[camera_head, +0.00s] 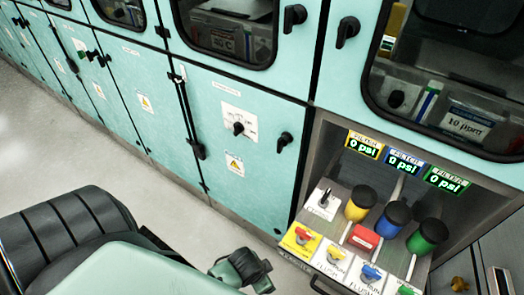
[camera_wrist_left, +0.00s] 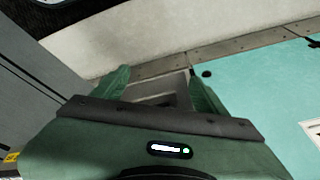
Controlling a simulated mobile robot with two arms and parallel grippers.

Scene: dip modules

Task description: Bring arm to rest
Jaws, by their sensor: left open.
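My left gripper (camera_wrist_left: 160,78) shows in the left wrist view, with its two green fingers spread apart and nothing between them. It points toward the grey floor strip and the base of the teal cabinets. In the head view, dark green and black parts of my own body fill the lower left and bottom middle; I cannot make out fingertips there. My right gripper is in neither view.
Teal cabinets (camera_head: 210,120) with black knobs line the wall. A recessed panel at the right has yellow, blue and green capped modules (camera_head: 394,215), switches (camera_head: 370,272) and displays (camera_head: 446,180) reading 0 psi. The pale floor (camera_head: 120,165) in front is clear.

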